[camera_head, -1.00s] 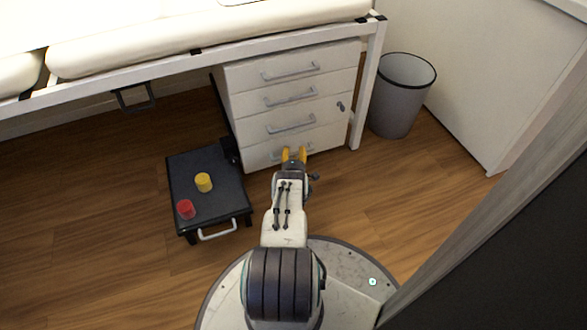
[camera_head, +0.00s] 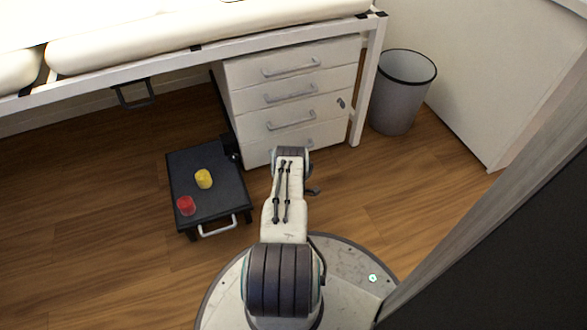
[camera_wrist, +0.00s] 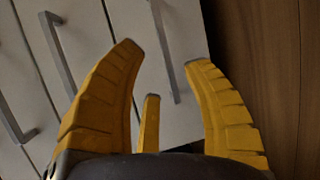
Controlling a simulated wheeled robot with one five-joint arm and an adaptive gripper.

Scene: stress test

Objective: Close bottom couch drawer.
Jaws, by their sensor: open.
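A white drawer cabinet (camera_head: 228,95) stands under the couch (camera_head: 150,50). A grey bar handle (camera_wrist: 164,50) shows beyond and between the fingertips. Contact is unclear. The fingers are hidden in the head view.
A black step stool (camera_head: 222,188) with a yellow cylinder (camera_head: 203,179) and a red cylinder (camera_head: 186,206) stands left of my arm. A grey bin (camera_head: 400,95) is right of the couch leg (camera_head: 367,75). Wood floor is clear right of my arm.

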